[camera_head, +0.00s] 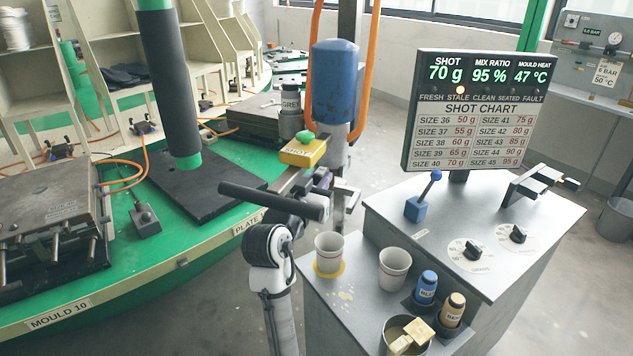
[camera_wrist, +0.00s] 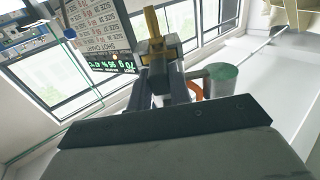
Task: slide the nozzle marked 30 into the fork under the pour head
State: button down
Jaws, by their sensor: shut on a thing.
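My gripper (camera_head: 318,188) is beneath the blue tank (camera_head: 334,85), partly hidden behind my dark wrist bar. In the wrist view my gripper (camera_wrist: 160,82) is shut on a small grey and yellow piece (camera_wrist: 157,47). I cannot read a 30 on it, so I cannot confirm it is the nozzle. The pour head (camera_head: 333,135) seems to be the grey part under the tank. Its fork is not clearly visible, and I cannot tell whether the held piece touches it.
A yellow labelled block (camera_head: 303,152) stands close to the gripper's left. The grey console (camera_head: 475,245) carries a blue lever, dials and the display (camera_head: 475,110). White cups (camera_head: 328,250) stand on its lower shelf. The green carousel table (camera_head: 225,190) fills the left.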

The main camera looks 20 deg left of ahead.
jog(key=shift+w, duration=0.1)
jog(key=c, duration=1.2)
grip_release()
jog(key=s+a+b, duration=0.1)
jog(key=s+b, duration=0.2)
jog(key=s, duration=1)
jog(key=shift+s+b, duration=0.35)
jog(key=shift+s, duration=0.05)
